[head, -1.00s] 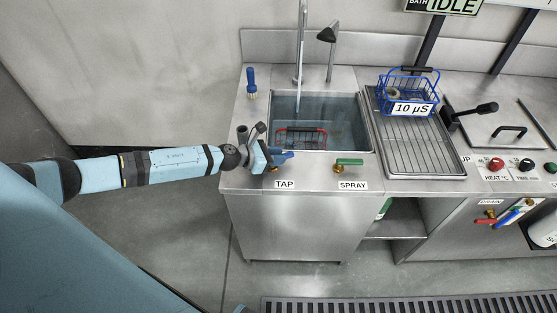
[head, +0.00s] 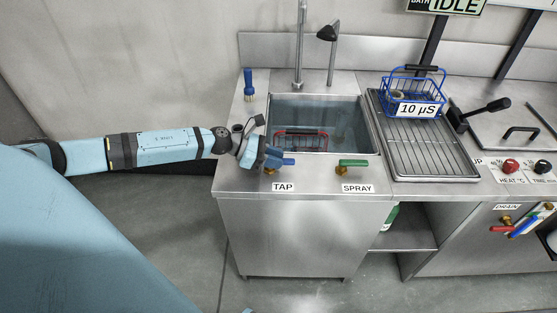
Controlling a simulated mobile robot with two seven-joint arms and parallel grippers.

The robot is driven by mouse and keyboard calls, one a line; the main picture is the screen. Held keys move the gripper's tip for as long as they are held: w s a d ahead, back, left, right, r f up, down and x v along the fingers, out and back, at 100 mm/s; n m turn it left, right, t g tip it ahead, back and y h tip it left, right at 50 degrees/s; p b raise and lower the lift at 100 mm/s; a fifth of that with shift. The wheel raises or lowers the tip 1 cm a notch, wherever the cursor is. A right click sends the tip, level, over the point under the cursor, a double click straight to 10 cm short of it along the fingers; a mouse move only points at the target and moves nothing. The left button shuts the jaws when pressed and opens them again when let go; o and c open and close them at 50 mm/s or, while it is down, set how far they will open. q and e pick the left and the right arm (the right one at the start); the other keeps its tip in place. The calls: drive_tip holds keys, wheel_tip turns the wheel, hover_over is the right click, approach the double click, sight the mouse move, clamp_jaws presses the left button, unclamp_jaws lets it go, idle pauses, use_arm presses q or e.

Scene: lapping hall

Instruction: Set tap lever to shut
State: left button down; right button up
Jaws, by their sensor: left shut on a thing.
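The tap lever (head: 288,162) has a blue handle on a brass valve at the sink's front ledge, above the TAP label (head: 284,187). Its blue end points to the right, along the ledge. My left gripper (head: 272,160) comes in from the left and is shut on the tap lever, covering part of it. The tall tap spout (head: 299,50) stands behind the sink basin (head: 350,112), which holds water and a red wire basket (head: 302,140). My right gripper is not in view.
The green spray lever (head: 353,162) sits on the ledge to the right. A blue-handled brush (head: 248,82) stands at the back left. A blue wire basket (head: 412,92) with a 10 µS sign stands on the drain rack (head: 430,155). Free floor lies in front.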

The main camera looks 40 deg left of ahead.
use_arm(q)
drive_tip(key=c, duration=1)
unclamp_jaws()
drive_tip(key=shift+o, duration=0.2)
drive_tip(key=shift+s+a, duration=0.1)
drive_tip(key=v, duration=1.2)
drive_tip(key=shift+s, duration=0.1)
drive_tip(key=shift+v, duration=0.75)
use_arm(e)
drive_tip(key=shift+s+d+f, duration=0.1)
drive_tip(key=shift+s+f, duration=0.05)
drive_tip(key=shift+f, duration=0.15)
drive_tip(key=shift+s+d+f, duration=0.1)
